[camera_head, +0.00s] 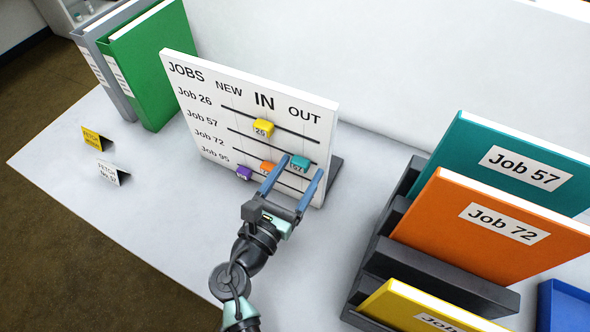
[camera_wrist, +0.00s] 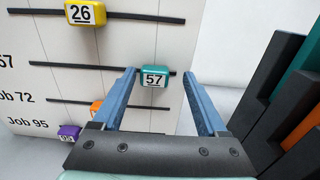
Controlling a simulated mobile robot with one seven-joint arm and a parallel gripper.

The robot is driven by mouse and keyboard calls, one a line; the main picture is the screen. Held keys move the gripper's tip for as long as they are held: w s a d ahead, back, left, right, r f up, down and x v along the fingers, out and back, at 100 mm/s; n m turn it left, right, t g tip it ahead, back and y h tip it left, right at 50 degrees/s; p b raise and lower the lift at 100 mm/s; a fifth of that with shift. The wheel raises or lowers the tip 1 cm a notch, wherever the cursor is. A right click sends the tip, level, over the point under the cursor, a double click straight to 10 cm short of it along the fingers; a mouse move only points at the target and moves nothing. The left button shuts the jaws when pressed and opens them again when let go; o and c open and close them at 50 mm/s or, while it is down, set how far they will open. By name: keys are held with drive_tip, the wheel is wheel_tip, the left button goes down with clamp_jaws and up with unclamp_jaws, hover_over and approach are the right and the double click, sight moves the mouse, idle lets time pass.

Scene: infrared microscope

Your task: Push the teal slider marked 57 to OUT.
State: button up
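The teal slider marked 57 (camera_head: 300,162) sits on the Job 57 rail of the white JOBS board (camera_head: 190,112), near the rail's right end and roughly below the OUT heading. In the wrist view the teal slider (camera_wrist: 154,78) shows between my fingertips, with a short bit of rail to its right. My gripper (camera_head: 303,165) is open, its blue fingers pointing at the board. In the wrist view my gripper (camera_wrist: 159,73) has its left finger close to the slider's left side and a wider gap on the right. Contact cannot be told.
The yellow slider 26 (camera_head: 263,127) is under IN. The orange slider (camera_head: 267,167) and purple slider (camera_head: 244,173) sit lower, left of my fingers. A dark rack (camera_head: 388,232) with job folders stands right. Green (camera_head: 155,70) and grey binders stand left. The front-left table is mostly clear.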

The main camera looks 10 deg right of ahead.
drive_tip(key=shift+a, duration=0.15)
drive_tip(key=shift+s+a+f, duration=0.1)
drive_tip(key=shift+s+a, duration=0.05)
drive_tip(key=shift+s, duration=0.05)
drive_tip(key=b+v, duration=0.2)
drive_tip(key=v, duration=1)
drive_tip(key=shift+s, duration=0.15)
